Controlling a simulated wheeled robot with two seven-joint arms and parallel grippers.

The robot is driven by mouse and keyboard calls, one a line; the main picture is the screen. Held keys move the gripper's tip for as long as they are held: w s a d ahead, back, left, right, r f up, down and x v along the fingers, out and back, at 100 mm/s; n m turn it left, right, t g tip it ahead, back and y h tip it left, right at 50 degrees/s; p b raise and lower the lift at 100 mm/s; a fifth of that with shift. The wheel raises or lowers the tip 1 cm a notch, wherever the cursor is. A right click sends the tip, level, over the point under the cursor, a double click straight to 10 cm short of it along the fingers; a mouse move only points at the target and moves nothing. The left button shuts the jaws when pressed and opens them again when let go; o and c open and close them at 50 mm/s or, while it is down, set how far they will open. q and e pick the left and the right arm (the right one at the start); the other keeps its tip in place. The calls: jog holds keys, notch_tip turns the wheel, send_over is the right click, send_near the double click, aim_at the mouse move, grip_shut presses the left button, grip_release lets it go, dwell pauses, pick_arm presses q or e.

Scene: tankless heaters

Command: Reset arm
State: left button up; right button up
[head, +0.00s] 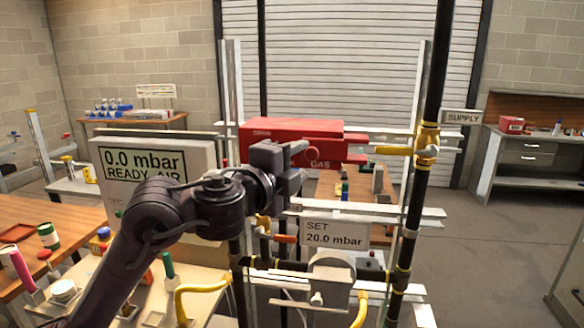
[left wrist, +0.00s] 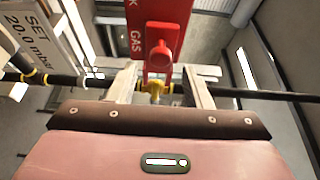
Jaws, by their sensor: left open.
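My left arm comes in from the lower left in the head view, dark and bent. Its gripper (head: 296,165) is in front of the red GAS box (head: 290,130) and hides part of it. In the left wrist view the two pale fingers (left wrist: 160,90) stand apart with a gap between them. The red GAS part (left wrist: 158,20) with its round red knob shows beyond the fingertips. A yellow fitting on a black pipe shows in the gap, further off. Nothing appears held between the fingers. My right gripper is not in view.
A black vertical pipe with yellow valve (head: 427,140) stands at right. The "SET 20.0 mbar" sign (head: 335,234) is below the gripper; the "0.0 mbar READY AIR" panel (head: 150,165) is behind the arm. A bench with jars and tools (head: 130,290) lies lower left.

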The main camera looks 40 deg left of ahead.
pick_arm(q)
jog(key=shift+s+d, duration=0.15)
jog(key=shift+s, duration=0.85)
